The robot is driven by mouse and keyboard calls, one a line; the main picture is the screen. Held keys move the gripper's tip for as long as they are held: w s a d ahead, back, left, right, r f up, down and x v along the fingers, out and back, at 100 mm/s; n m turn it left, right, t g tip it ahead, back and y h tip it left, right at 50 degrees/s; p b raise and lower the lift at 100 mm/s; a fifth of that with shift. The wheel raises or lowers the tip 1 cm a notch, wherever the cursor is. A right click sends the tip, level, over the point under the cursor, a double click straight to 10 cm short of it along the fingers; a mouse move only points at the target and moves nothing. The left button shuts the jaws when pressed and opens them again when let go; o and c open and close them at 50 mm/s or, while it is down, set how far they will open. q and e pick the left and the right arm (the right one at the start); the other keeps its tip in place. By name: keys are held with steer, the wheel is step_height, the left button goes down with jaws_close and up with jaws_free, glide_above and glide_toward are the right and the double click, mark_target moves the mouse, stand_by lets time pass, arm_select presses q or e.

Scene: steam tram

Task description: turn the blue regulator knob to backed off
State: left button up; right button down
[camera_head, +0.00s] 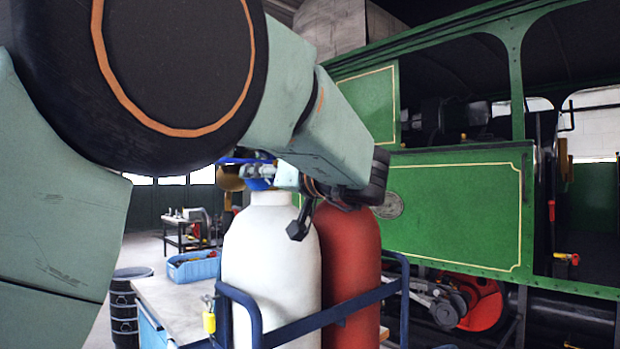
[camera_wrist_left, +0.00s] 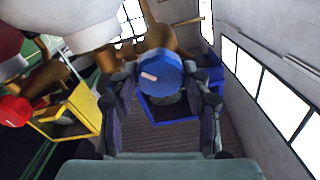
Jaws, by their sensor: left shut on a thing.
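The blue regulator knob (camera_wrist_left: 168,72) is in the middle of the left wrist view, with a short pale mark on its face. A brass body (camera_wrist_left: 172,38) shows behind it. My left gripper (camera_wrist_left: 163,92) has its dark fingers on either side of the knob and is shut on it. In the head view, my left arm reaches in from the left and its gripper (camera_head: 292,178) is at the top of the white cylinder (camera_head: 270,255). Blue parts show there beside it, partly hidden by my arm. My right gripper is not in view.
A red cylinder (camera_head: 350,270) stands right of the white one, behind a blue rail (camera_head: 330,315). A red knob (camera_wrist_left: 15,110) on brass fittings shows at left in the wrist view. A worktop (camera_head: 175,300) holds a blue bin (camera_head: 193,266). The green tram (camera_head: 455,215) fills the right.

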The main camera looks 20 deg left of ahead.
arm_select(q)
steer(key=c, duration=0.4)
steer(key=shift+o, duration=0.2)
steer(key=shift+n, duration=0.3)
steer(key=shift+n+b, duration=4.9)
steer(key=shift+n, duration=7)
steer(key=shift+r, duration=0.1)
